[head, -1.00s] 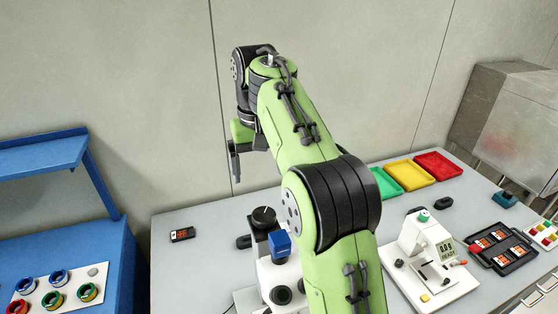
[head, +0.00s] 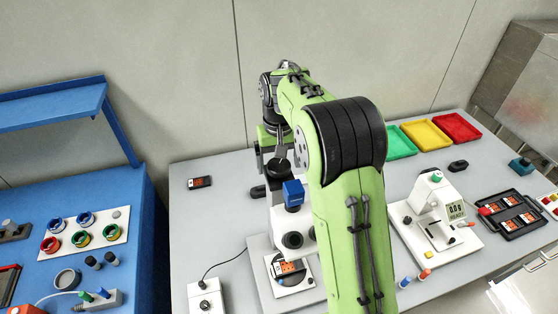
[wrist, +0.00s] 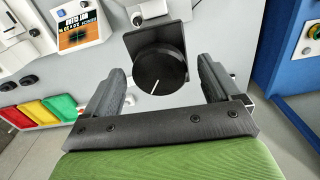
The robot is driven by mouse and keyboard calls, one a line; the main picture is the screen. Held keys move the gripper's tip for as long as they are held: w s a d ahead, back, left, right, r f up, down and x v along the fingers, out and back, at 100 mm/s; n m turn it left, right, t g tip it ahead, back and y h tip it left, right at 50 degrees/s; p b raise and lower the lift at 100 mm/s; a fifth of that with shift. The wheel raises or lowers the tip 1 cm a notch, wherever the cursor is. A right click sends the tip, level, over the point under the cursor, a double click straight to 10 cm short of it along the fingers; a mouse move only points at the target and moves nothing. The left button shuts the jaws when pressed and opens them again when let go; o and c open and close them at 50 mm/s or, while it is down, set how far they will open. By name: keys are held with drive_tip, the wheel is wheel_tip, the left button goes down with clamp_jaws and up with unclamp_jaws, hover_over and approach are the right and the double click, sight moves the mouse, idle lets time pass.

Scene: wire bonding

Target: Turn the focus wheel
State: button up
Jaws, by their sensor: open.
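The focus wheel (wrist: 158,70), a round black knob with a white line on its face, sits in front of a square black block in the wrist view. In the head view the dark wheel (head: 279,168) shows on top of the white bonding machine (head: 278,217), partly behind my gripper. My gripper (wrist: 163,78) is open, with one dark finger on each side of the wheel. Gaps show between the fingers and the wheel, and I see no contact. In the head view my gripper (head: 265,158) is just above the machine, partly hidden by my arm.
A blue box (head: 293,193) sits on the machine's front, close to the wheel. A control box (head: 206,298) stands left of the machine. A white tester (head: 432,205) and green, yellow and red trays (head: 427,135) are on the right. The table's back left is mostly clear.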

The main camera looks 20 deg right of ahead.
drive_tip(key=shift+w+f, duration=0.1)
drive_tip(key=shift+f, duration=0.1)
drive_tip(key=c, duration=1.1)
drive_tip(key=shift+o, duration=0.2)
drive_tip(key=shift+r+m, duration=0.1)
drive_tip(key=shift+m, duration=0.3)
drive_tip(key=m, duration=0.4)
drive_tip(key=shift+m, duration=0.3)
drive_tip(key=m, duration=0.4)
drive_tip(key=shift+m, duration=0.4)
